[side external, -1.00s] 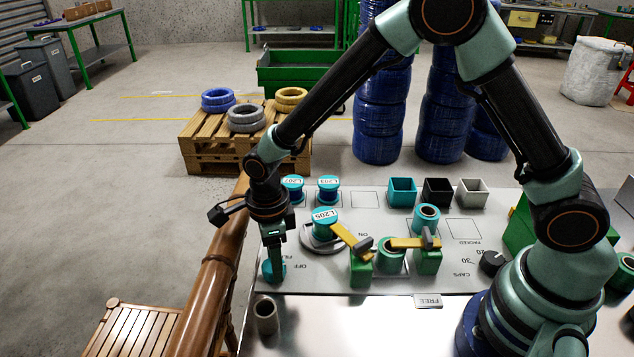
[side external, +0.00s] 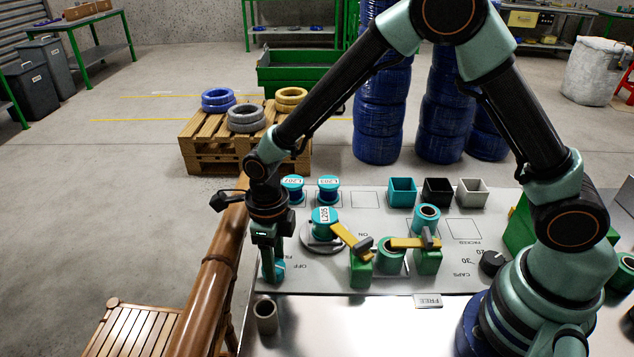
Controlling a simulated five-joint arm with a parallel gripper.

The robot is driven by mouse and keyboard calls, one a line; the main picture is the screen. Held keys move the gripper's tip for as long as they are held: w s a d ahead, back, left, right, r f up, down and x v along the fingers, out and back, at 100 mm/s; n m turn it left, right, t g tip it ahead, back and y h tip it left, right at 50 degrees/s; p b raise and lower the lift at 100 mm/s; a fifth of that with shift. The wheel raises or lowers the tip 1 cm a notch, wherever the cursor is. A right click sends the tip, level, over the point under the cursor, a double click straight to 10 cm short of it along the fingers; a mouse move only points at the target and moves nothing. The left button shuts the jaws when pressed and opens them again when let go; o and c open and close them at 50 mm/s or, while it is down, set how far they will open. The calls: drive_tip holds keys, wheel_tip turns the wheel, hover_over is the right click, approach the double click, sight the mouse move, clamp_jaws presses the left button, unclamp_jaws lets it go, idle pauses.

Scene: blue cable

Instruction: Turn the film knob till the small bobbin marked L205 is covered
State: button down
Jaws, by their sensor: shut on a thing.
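The small teal bobbin marked L205 (side external: 325,223) stands upright on a round grey turntable (side external: 313,247), with its label on the top face. Blue winding shows below its top flange, and I see no clear film around it. The film knob (side external: 280,272) is teal and sits at the panel's front left, by the OFF mark. My gripper (side external: 271,272) points straight down over it and is shut on it. The fingers hide much of the knob, and its pointer cannot be made out.
A yellow arm on a green post (side external: 361,270) reaches toward the turntable. Two more teal bobbins (side external: 292,188) (side external: 328,189) stand behind. A brown bamboo rail (side external: 215,275) runs close left of my gripper. A grey tube (side external: 266,316) stands in front.

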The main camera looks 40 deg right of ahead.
idle(0.3)
drive_tip(key=shift+c, duration=1.2)
unclamp_jaws()
wheel_tip(320, 180, up, 12)
drive_tip(key=shift+r, duration=0.1)
